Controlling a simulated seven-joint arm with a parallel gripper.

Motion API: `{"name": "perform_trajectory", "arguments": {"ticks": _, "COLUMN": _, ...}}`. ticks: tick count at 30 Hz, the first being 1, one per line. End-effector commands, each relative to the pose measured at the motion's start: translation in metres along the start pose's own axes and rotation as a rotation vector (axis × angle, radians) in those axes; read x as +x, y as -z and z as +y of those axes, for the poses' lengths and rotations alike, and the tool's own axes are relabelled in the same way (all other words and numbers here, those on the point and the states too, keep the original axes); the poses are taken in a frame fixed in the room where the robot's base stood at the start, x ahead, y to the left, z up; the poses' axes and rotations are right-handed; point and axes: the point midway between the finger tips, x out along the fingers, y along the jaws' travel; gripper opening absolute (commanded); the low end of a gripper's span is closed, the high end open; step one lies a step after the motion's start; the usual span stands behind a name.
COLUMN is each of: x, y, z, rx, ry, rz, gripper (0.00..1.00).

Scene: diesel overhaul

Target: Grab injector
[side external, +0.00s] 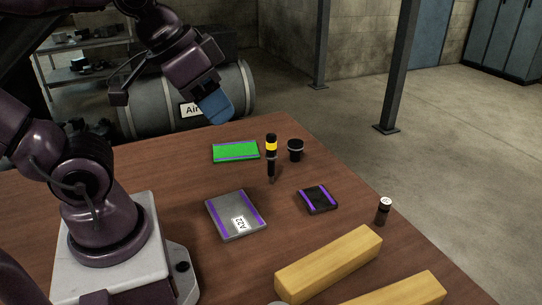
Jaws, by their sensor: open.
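A slim black part with a yellow band, which looks like the injector (271,147), stands upright on the wooden table in the side external view. Its narrow lower end points down. My gripper (219,113), with blue fingers, hangs above the far edge of the table, up and to the left of the injector. It is open, apart from the injector and holds nothing that I can see. The gap between the fingers is hidden from this side.
A green pad (236,151), a grey plate (236,214) and a black plate (318,199) lie around the injector. A short black cylinder (295,150) stands close on its right. A small bottle (383,211) and yellow blocks (330,264) are nearer the right edge.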

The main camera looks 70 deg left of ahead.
Motion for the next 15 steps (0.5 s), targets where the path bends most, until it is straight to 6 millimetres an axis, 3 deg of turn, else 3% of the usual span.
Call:
{"name": "perform_trajectory", "arguments": {"ticks": 10, "x": 0.003, "y": 0.003, "z": 0.0, "rx": -0.005, "ry": -0.002, "rz": 0.005, "gripper": 0.55}}
{"name": "perform_trajectory", "arguments": {"ticks": 15, "x": 0.034, "y": 0.032, "z": 0.0, "rx": -0.066, "ry": -0.017, "rz": 0.07, "gripper": 0.55}}
